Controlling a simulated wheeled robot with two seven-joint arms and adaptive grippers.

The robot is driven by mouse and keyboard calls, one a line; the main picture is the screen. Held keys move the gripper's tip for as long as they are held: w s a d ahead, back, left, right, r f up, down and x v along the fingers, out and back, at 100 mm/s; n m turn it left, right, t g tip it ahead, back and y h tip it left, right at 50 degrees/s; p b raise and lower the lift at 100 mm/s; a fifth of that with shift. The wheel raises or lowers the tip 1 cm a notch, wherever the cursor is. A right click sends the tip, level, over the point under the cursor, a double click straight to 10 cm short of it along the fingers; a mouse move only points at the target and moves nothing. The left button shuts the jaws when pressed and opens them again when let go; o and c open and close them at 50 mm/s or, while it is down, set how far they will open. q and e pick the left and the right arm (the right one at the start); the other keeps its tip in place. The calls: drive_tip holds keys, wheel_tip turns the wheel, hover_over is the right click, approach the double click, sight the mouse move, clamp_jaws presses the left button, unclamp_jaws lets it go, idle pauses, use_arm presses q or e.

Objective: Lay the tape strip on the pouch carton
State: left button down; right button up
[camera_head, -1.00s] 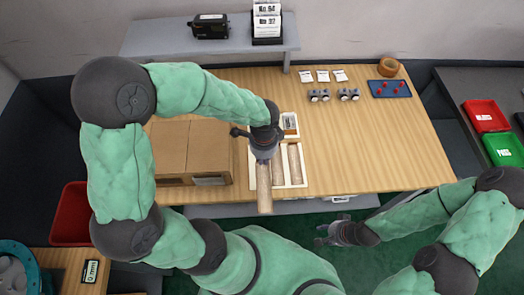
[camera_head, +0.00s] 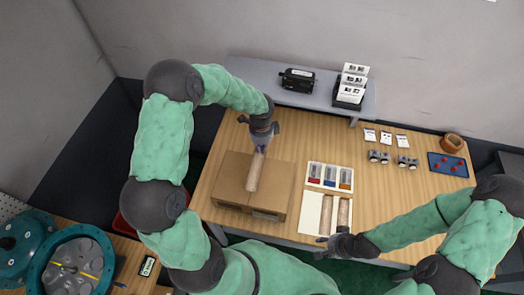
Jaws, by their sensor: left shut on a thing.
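My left gripper (camera_head: 262,149) is shut on the upper end of a brown tape strip (camera_head: 254,174). The strip hangs over the brown pouch carton (camera_head: 232,176), lengthwise near its middle seam. I cannot tell whether the strip touches the carton's top. The carton sits at the left of the wooden table, with a label on its front side. My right gripper (camera_head: 320,248) is empty and looks open near the table's front edge, beside the white strip tray (camera_head: 308,214). Two more tape strips (camera_head: 326,214) lie in that tray.
A white tray with several coloured items (camera_head: 330,177) lies right of the carton. Small metal parts (camera_head: 379,157), white cards (camera_head: 386,138), a tape roll (camera_head: 452,143) and a blue tray (camera_head: 447,165) are at the right. A grey shelf (camera_head: 330,97) stands behind.

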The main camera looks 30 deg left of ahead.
use_arm(q)
drive_tip(key=shift+a+f+b, duration=0.2)
drive_tip(key=shift+f+b, duration=1.2)
drive_tip(key=shift+f, duration=0.55)
drive_tip(key=shift+a+f+b, duration=0.15)
drive_tip(key=shift+f+b, duration=1.25)
drive_tip(key=shift+f, duration=0.5)
drive_tip(key=shift+f+b, duration=0.4)
drive_tip(key=shift+f, duration=0.05)
drive_tip(key=c, duration=1.3)
unclamp_jaws()
drive_tip(key=shift+c, duration=0.2)
wheel_tip(320, 180, up, 12)
